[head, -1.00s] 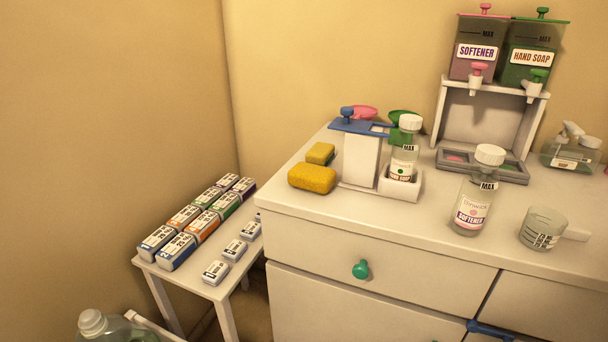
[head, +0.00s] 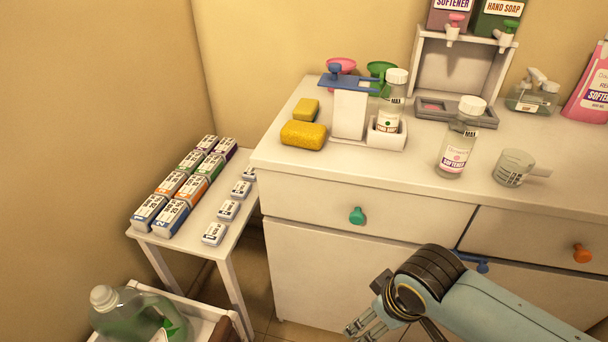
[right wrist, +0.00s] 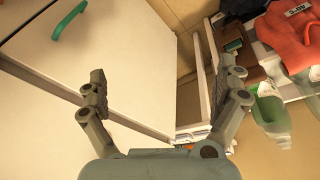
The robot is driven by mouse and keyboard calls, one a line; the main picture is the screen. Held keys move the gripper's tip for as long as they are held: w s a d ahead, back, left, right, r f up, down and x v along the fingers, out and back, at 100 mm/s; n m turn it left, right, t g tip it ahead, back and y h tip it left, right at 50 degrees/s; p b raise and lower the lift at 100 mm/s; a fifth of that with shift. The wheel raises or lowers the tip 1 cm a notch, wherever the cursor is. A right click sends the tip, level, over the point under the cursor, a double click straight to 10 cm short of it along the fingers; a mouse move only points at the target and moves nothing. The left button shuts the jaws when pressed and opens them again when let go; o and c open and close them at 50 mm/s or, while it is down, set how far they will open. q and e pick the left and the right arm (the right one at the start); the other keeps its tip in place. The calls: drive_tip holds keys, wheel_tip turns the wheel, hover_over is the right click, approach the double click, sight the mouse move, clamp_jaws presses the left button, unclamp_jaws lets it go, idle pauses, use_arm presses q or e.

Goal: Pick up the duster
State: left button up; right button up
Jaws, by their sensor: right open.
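I cannot make out a duster for certain in either view. My right gripper (head: 360,330) is in front of the white cabinet, low in the head view, with its fingers pointing down and left. In the right wrist view the right gripper (right wrist: 166,76) is open, its fingers wide apart with nothing between them. A brown item (right wrist: 245,58) and a small green item (right wrist: 234,44) lie in the white tray there, beyond the right-hand finger; I cannot tell what they are. My left gripper is not in view.
A green bottle (head: 140,315) stands in a white tray at lower left. A side table (head: 225,240) holds several boxes. The counter (head: 300,165) carries yellow sponges (head: 303,135), bottles and dispensers. Drawer knobs stick out: green (head: 356,216) and orange (head: 582,253). Orange cloth (right wrist: 285,35) shows at upper right.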

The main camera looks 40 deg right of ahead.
drive_tip(key=w+r+m+p, duration=0.1)
drive_tip(key=w+r, duration=0.2)
drive_tip(key=r, duration=0.5)
drive_tip(key=w+r+m+p, duration=0.1)
drive_tip(key=w+r, duration=0.3)
drive_tip(key=r, duration=0.3)
drive_tip(key=m+h, duration=0.3)
drive_tip(key=m, duration=0.6)
approach(303, 127)
drive_tip(key=x, duration=0.5)
drive_tip(key=shift+w+r, duration=0.1)
drive_tip(key=x, duration=0.5)
drive_tip(key=shift+a, duration=0.1)
drive_tip(key=shift+c, duration=0.4)
drive_tip(key=c, duration=0.8)
